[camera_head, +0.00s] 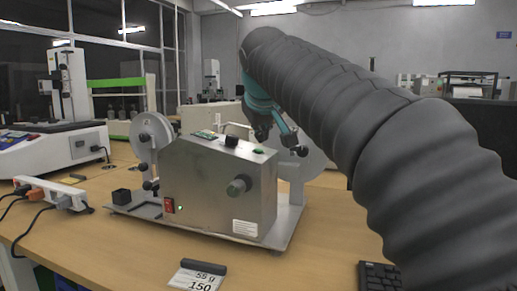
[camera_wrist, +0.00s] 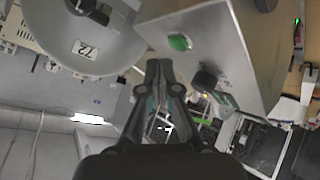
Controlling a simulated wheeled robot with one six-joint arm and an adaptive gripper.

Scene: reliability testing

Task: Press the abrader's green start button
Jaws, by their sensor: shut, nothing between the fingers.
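The abrader (camera_head: 205,185) is a grey metal box on a base plate on the wooden table. Its green start button (camera_head: 258,150) lies on the top face near the right end, beside a black knob (camera_head: 232,141). In the wrist view the green button (camera_wrist: 180,43) shows unobstructed, just beyond the fingertips. My gripper (camera_wrist: 158,64) is shut and empty, its fingers together.
White discs (camera_head: 152,138) stand at the abrader's ends, one partly behind my gripper. A power strip (camera_head: 50,192) lies left, a weight label (camera_head: 197,279) and keyboard (camera_head: 380,275) in front.

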